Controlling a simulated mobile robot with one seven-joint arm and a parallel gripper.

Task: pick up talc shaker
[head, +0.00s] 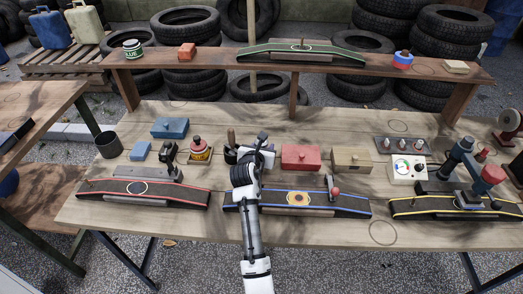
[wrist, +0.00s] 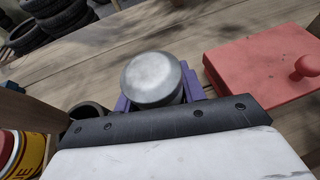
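A round pale-grey metal-topped container, which looks like the talc shaker (wrist: 153,78), stands between the purple fingers of my gripper (wrist: 158,92) in the wrist view. A finger shows close on each side of it. Their lower contact is hidden by the dark gripper edge, so I cannot tell whether they press on it. In the head view my gripper (head: 263,148) is low over the middle of the workbench, left of the red box, and my arm and gripper largely hide the shaker.
The red box (head: 301,158) with a knob is close right of my gripper; it also shows in the wrist view (wrist: 265,70). A dark pot (head: 231,153) and a red-yellow can (head: 200,150) are to the left.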

